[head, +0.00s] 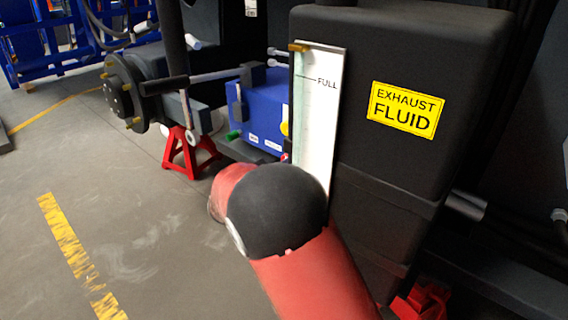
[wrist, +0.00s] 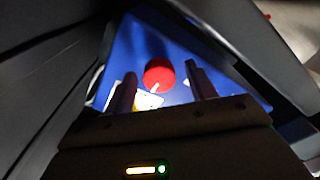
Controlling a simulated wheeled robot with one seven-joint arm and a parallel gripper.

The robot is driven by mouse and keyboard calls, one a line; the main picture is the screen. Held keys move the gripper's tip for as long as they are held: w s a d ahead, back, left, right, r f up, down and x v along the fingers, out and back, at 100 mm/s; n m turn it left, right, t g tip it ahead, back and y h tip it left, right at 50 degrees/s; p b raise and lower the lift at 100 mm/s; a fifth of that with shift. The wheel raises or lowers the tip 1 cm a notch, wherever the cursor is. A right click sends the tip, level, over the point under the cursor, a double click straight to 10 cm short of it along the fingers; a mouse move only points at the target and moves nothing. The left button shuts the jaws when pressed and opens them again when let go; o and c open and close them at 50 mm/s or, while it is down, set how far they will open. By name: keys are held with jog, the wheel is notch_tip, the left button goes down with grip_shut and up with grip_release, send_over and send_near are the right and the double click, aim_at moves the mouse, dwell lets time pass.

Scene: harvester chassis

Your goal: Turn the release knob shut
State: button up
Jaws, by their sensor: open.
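In the wrist view, a round red knob (wrist: 159,73), which looks like the release knob, sits on a blue surface (wrist: 200,50). A short pale mark shows at its lower edge, but I cannot tell its exact setting. My gripper (wrist: 160,86) is open, with one dark finger on each side of the knob as seen in the picture. No contact shows, and the depth between fingers and knob is unclear. In the head view, my red and black arm hides the gripper, and the knob cannot be made out for certain near the blue box (head: 263,108).
A black tank (head: 400,160) with a yellow exhaust fluid label and a white level gauge (head: 316,130) stands right of the blue box. A red jack stand (head: 190,155) and a wheel hub (head: 125,90) are on the left. The grey floor (head: 130,220) is clear at left.

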jog(key=v, duration=0.7)
jog(key=shift+s+a, duration=0.2)
jog(key=shift+s, duration=0.15)
